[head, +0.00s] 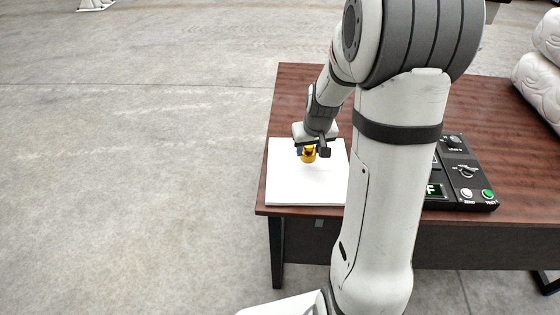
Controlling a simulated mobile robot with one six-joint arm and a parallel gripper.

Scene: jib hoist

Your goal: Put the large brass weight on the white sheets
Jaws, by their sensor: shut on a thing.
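The white sheets (285,188) lie as a flat stack at the left front corner of the brown table. The brass weight (309,157) is a small yellow-gold piece over the far middle part of the sheets. My gripper (312,151) points down and is shut on the brass weight. I cannot tell whether the weight's underside touches the sheets or hangs just above them. My arm hides the right edge of the sheets and part of the table.
The brown wooden table (298,100) has a bare area behind the sheets. A black control panel (466,175) with knobs and buttons stands to the right, partly behind my arm. White quilted sacks (540,85) lie at the right edge. Grey floor is open on the left.

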